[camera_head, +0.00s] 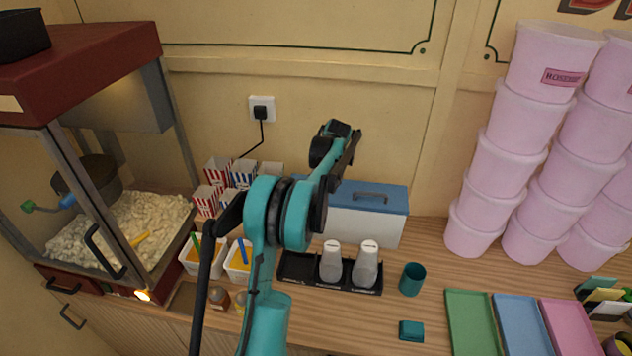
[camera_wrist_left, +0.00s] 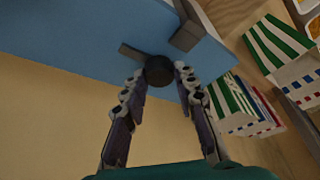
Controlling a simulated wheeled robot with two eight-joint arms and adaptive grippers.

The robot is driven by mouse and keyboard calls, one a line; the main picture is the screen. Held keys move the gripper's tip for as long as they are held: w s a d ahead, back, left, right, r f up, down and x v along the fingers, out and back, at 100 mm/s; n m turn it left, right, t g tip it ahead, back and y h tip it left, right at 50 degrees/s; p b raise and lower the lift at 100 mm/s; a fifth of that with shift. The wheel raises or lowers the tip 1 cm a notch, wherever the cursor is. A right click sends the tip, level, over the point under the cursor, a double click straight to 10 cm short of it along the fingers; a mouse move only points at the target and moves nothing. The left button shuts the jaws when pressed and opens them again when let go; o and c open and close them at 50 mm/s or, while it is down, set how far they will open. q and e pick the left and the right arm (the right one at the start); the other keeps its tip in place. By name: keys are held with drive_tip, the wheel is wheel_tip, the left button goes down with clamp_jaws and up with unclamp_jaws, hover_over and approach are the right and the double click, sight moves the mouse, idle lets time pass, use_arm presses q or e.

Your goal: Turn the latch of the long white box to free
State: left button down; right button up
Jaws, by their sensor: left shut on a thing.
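The long white box (camera_head: 367,225) with a blue lid stands against the wall. A handle (camera_head: 371,196) sits on its lid. My left arm crosses in front of the box's left end and hides it in the head view. In the wrist view the blue face (camera_wrist_left: 75,35) of the box fills the upper left, with the dark round latch knob (camera_wrist_left: 159,69) and a short grey bar (camera_wrist_left: 131,52) beside it. My left gripper (camera_wrist_left: 160,82) is shut on the knob, one finger on each side. Its fingertips are hidden in the head view. My right gripper is out of view.
Striped popcorn cartons (camera_head: 243,174) stand left of the box. A black tray (camera_head: 300,268) with two shakers and a teal cup (camera_head: 412,279) stand in front. Pink tub stacks (camera_head: 515,125) rise to the right. The popcorn machine (camera_head: 90,160) is at the left.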

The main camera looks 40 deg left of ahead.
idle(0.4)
use_arm(q)
drive_tip(key=c, duration=1.2)
unclamp_jaws()
drive_tip(key=shift+r, duration=0.1)
drive_tip(key=v, duration=1.2)
